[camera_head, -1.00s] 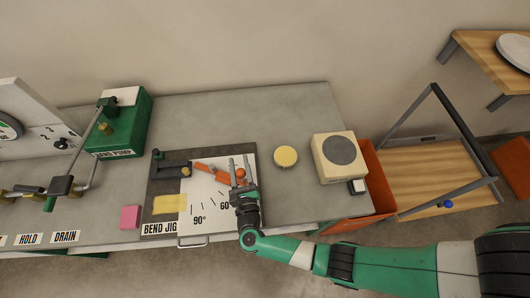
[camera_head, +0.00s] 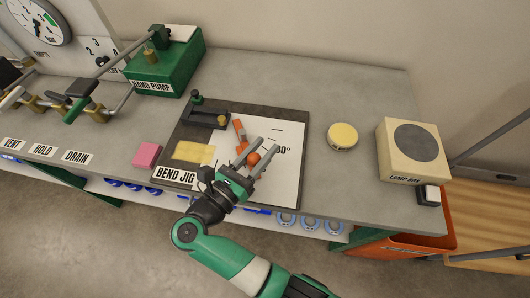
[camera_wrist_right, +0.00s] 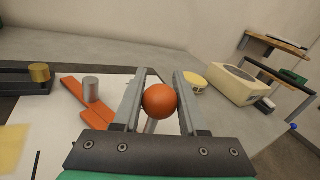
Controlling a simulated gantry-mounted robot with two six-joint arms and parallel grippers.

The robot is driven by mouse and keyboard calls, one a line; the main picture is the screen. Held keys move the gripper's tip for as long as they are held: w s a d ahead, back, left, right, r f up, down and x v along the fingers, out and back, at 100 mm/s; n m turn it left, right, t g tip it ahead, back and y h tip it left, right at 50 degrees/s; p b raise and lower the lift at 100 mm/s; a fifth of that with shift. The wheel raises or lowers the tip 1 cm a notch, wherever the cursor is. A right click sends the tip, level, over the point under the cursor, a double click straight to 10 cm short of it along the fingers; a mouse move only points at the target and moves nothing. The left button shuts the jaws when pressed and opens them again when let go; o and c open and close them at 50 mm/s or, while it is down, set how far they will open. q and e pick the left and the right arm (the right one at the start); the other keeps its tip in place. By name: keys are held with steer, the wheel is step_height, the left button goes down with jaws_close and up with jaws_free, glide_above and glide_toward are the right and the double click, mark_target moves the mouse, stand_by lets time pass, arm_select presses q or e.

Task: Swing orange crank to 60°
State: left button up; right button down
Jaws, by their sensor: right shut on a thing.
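The orange crank (camera_head: 239,132) lies on the white dial sheet of the bend jig (camera_head: 253,111). Its arm also shows in the right wrist view (camera_wrist_right: 72,88), beside a grey metal post (camera_wrist_right: 91,89). Its round orange knob (camera_wrist_right: 160,101) sits between the fingers of my right gripper (camera_wrist_right: 159,92). In the head view my right gripper (camera_head: 262,153) reaches in from below and is shut on that knob (camera_head: 254,158). The gripper and my arm hide much of the dial's marks, including the 60 label. My left gripper is not in view.
A yellow round tin (camera_head: 342,136) and a cream lamp box (camera_head: 398,166) stand to the right on the bench. A pink block (camera_head: 147,155) lies left of the jig. The green hand pump (camera_head: 168,66) stands at the back left. Bare bench lies behind the jig.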

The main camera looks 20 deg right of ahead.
stand_by(0.3)
steer(key=shift+c, duration=2.3)
jaws_free()
steer(key=shift+d, duration=0.1)
